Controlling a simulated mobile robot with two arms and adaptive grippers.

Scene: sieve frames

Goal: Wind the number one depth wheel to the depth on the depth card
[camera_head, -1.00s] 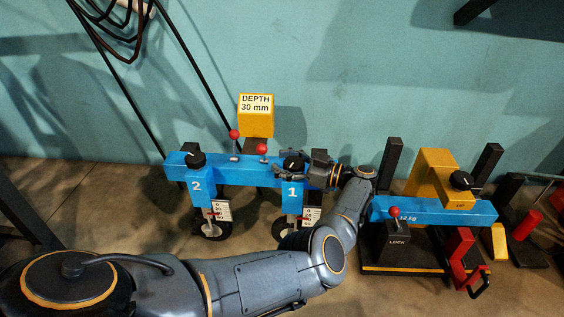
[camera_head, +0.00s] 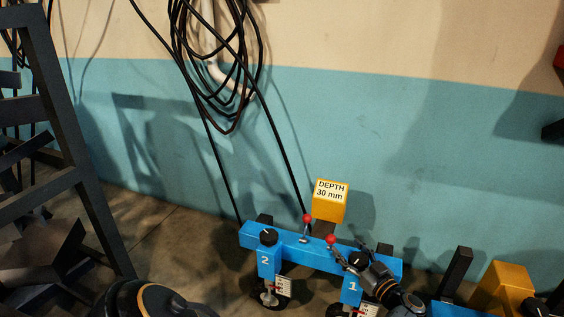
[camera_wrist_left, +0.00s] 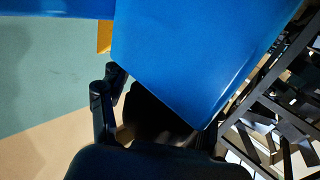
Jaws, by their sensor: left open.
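The depth card (camera_head: 330,190) on a yellow block reads "DEPTH 30 mm". The blue beam (camera_head: 315,256) carries two units marked 2 and 1. The number one unit (camera_head: 351,290) has a black knob (camera_head: 357,259) on top; its wheel and white scale (camera_head: 368,310) are cut by the bottom edge.
The number two unit has a black knob (camera_head: 269,237) and a scale (camera_head: 284,286). Two red-balled levers (camera_head: 307,218) stand on the beam near my gripper. Hanging cables (camera_head: 215,60) and a dark frame (camera_head: 75,180) are at left. A yellow part (camera_head: 505,290) stands at lower right.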

